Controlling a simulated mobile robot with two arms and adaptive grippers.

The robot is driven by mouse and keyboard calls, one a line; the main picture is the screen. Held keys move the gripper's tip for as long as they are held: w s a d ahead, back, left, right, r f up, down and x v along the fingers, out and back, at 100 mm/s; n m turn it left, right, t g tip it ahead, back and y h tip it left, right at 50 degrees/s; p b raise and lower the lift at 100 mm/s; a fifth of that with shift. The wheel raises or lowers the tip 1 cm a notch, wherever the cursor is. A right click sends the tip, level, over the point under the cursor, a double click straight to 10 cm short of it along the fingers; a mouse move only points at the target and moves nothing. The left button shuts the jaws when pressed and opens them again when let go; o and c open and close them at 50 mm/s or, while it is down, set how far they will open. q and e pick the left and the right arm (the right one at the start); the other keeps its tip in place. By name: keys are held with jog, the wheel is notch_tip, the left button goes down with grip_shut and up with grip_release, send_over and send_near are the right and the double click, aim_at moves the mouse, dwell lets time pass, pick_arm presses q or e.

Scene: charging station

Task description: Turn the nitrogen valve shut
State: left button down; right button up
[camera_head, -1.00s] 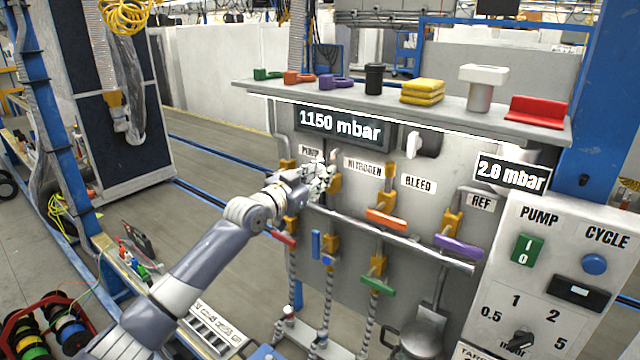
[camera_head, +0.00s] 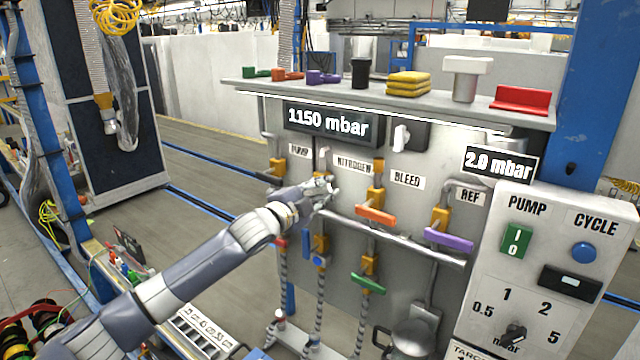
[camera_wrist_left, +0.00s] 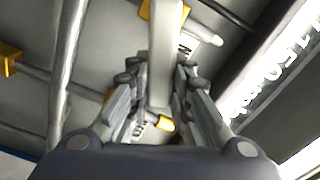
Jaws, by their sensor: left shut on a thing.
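The nitrogen valve is on the grey panel, left of the NITROGEN label (camera_head: 353,163), and is mostly hidden behind my left gripper (camera_head: 328,188) in the head view. In the wrist view, a pale grey handle (camera_wrist_left: 165,55) stands lengthwise between the fingers of my left gripper (camera_wrist_left: 160,85). The fingers are closed on both its sides. The handle's exact angle on the valve cannot be told from the head view. My right gripper is not in view.
An orange bleed handle (camera_head: 376,215) sits close to the right, with a purple handle (camera_head: 448,238) beyond. A green handle (camera_head: 368,284) and a horizontal pipe (camera_head: 400,238) lie below. A shelf (camera_head: 430,108) with loose parts overhangs the panel. The display reads 1150 mbar.

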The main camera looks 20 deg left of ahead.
pick_arm(q)
jog(key=shift+s+d+f+m, duration=0.1)
jog(key=shift+f+m, duration=0.3)
jog(key=shift+m, duration=0.35)
jog(key=shift+w+d+f+m, duration=0.1)
jog(key=shift+f+m, duration=0.25)
jog(key=shift+m, duration=0.45)
jog(key=shift+s+d+f+m, duration=0.1)
jog(key=shift+f+m, duration=0.3)
jog(key=shift+m, duration=0.35)
jog(key=shift+f, duration=0.1)
jog(key=c, duration=1.4)
grip_release()
jog(key=shift+c, duration=0.2)
jog(key=shift+a, duration=0.1)
jog(key=v, duration=1.2)
